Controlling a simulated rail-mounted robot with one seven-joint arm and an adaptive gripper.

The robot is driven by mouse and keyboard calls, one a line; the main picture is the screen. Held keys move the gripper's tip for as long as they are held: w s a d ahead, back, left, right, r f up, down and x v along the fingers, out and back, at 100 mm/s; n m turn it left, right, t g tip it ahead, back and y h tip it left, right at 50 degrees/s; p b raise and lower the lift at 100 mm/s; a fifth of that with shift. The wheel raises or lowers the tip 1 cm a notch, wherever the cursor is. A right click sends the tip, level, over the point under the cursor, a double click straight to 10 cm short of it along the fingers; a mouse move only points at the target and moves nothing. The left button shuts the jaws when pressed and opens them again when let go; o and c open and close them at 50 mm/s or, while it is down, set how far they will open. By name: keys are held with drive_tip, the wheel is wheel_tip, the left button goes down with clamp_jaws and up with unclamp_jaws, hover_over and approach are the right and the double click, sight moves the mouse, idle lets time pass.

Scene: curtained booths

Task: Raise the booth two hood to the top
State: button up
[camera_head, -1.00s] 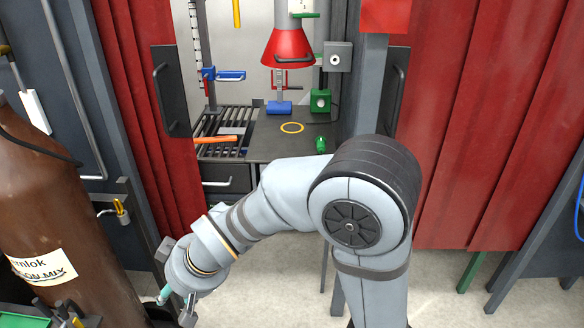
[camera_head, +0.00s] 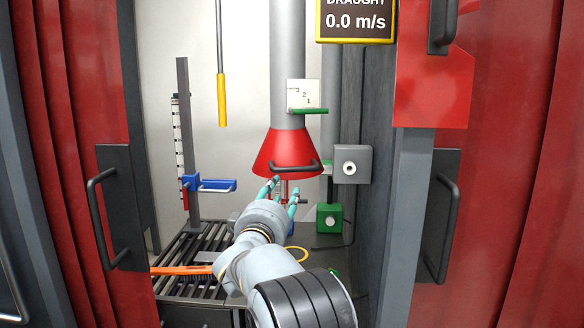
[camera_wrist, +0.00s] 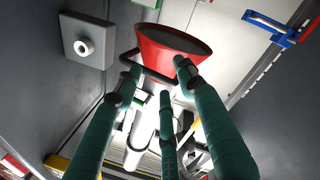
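The red cone-shaped hood (camera_head: 283,148) hangs on a grey vertical duct (camera_head: 287,60) inside the booth. A black bar handle (camera_head: 295,170) crosses its front near the lower rim. My gripper (camera_head: 281,188) is just below the hood and handle, its green fingers spread and pointing up. In the wrist view, the hood (camera_wrist: 170,42) appears inverted, with its dark opening towards the top. The handle (camera_wrist: 150,73) lies by the fingertips of my gripper (camera_wrist: 157,74), and the fingers are apart. I cannot tell whether any finger touches the handle.
A grey box (camera_head: 352,164) and a green box (camera_head: 329,217) stand right of the hood. A blue clamp (camera_head: 213,185) is on the left. A slatted rack (camera_head: 195,245) holds an orange-handled brush (camera_head: 180,270). Red curtains (camera_head: 75,120) flank the opening.

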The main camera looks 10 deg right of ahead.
sight(295, 169)
drive_tip(key=w+d+r+n, duration=0.1)
drive_tip(key=w, duration=0.1)
drive_tip(key=w+d+r+n+h+p, duration=0.1)
drive_tip(key=w+d+n, duration=0.1)
drive_tip(key=w, duration=0.1)
drive_tip(key=w+d+r+n+p, duration=0.1)
drive_tip(key=w+d+r+n, duration=0.1)
drive_tip(key=shift+w+r, duration=0.1)
drive_tip(key=shift+w, duration=0.15)
idle(0.3)
drive_tip(key=shift+c, duration=0.6)
clamp_jaws()
